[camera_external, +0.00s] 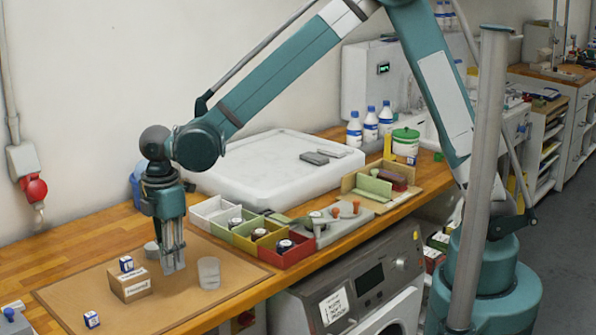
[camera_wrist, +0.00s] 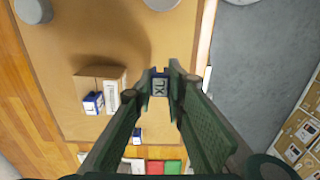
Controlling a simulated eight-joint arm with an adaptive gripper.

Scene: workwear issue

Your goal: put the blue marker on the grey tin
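A small blue cube marker with a grey "XL" face (camera_wrist: 160,87) is between my fingertips in the wrist view. My gripper (camera_external: 173,268) is shut on it, above the brown board; the fingers hide the marker in the external view. A short grey tin (camera_external: 152,249) stands behind the gripper, towards the wall; it shows at the top left of the wrist view (camera_wrist: 34,10). A taller pale grey cylinder (camera_external: 209,273) stands right of the gripper, also cut off at the wrist view's top (camera_wrist: 161,3). I cannot tell whether it too is a tin.
A cardboard box (camera_external: 130,285) left of the gripper carries a blue-and-white cube (camera_external: 126,264). Another such cube (camera_external: 91,319) lies at the board's front left. Coloured bins (camera_external: 287,255) stand to the right. The board (camera_external: 190,298) is bare in front of the gripper.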

